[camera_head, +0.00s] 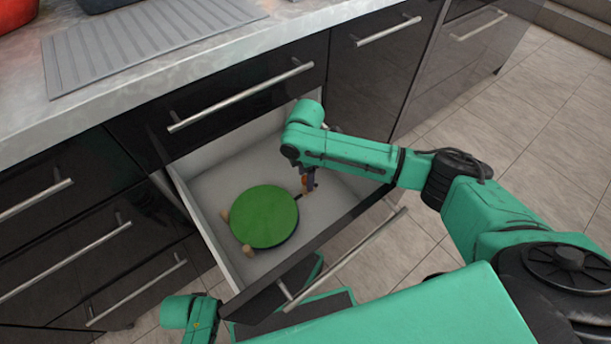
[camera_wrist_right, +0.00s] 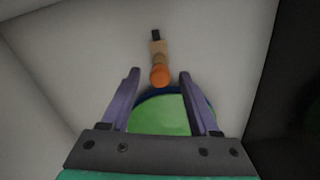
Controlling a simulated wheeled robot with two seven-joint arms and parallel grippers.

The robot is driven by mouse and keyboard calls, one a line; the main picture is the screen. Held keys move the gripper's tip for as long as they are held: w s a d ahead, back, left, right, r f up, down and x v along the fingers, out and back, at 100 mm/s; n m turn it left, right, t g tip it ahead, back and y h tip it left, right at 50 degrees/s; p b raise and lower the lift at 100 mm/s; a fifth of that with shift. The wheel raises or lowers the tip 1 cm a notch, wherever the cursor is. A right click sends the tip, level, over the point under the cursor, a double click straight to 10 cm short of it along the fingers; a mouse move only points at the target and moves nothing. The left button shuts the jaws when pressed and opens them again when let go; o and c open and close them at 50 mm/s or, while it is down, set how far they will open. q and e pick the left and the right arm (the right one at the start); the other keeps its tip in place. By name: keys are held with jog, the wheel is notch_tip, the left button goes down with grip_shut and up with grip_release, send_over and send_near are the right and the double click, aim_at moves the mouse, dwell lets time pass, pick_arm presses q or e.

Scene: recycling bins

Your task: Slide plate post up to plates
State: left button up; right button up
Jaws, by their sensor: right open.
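A round green plate (camera_head: 264,215), apparently the top of a stack with a dark blue rim beneath, lies in the open drawer (camera_head: 210,185). In the right wrist view, the plate (camera_wrist_right: 160,117) is at the lower middle. My right gripper (camera_head: 309,182) is open, pointing down into the drawer at the plate's right side. In the wrist view its fingertips (camera_wrist_right: 158,75) are on either side of the post's orange top, with gaps. My left gripper does not show.
Two more wooden posts, one at the left (camera_head: 224,215) and one at the near side (camera_head: 248,250), stand by the plate. The drawer front (camera_head: 330,235) and its walls bound the space. The counter (camera_head: 150,75) with a ribbed drainer is above.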

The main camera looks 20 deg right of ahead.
grip_shut()
jog(key=shift+r, duration=0.1)
dwell(1.2)
